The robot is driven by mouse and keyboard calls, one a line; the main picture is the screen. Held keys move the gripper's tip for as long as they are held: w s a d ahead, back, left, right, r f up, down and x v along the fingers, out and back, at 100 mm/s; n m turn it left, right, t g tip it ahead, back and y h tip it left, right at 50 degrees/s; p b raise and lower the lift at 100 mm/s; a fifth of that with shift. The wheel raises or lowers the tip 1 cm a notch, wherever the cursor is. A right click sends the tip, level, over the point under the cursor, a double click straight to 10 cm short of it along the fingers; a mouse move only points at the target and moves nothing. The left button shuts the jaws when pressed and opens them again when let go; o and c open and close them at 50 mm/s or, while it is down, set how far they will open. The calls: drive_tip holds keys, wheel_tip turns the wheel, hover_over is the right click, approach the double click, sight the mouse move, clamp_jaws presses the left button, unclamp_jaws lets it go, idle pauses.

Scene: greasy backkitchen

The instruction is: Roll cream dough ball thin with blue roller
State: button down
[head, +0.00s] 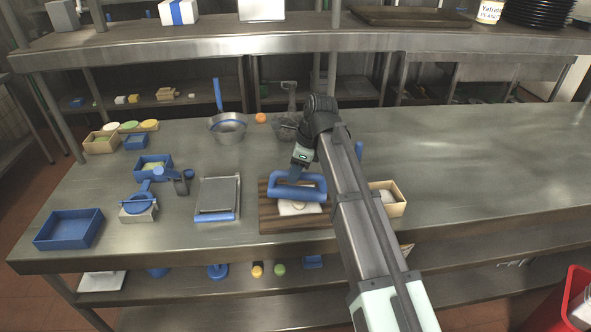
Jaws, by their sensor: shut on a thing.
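The blue roller (297,191) lies level over a brown wooden board (275,222) near the front edge of the steel table. The cream dough (298,209) shows as a pale patch on the board, at the roller's near side; the roller covers part of it. I cannot tell how thick it is or whether the roller presses on it. My gripper (299,170) comes down from above and is shut on the blue roller; its fingertips are small and partly hidden behind the roller's frame.
Left of the board stand a metal tray with a blue edge (217,202), a blue press (139,204) and a blue bin (69,230). A wooden box (388,199) stands close at the right. The table's right side is clear.

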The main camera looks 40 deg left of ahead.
drive_tip(key=shift+s+d+f, duration=0.15)
drive_tip(key=shift+s+d, duration=0.3)
drive_tip(key=shift+s, duration=0.35)
drive_tip(key=shift+w, duration=0.1)
drive_tip(key=shift+w+a, duration=0.5)
drive_tip(key=shift+w, duration=0.3)
drive_tip(key=shift+w+a, duration=0.5)
drive_tip(key=shift+w, duration=0.3)
drive_tip(key=shift+w, duration=0.1)
drive_tip(key=shift+w+a, duration=0.5)
drive_tip(key=shift+w, duration=0.3)
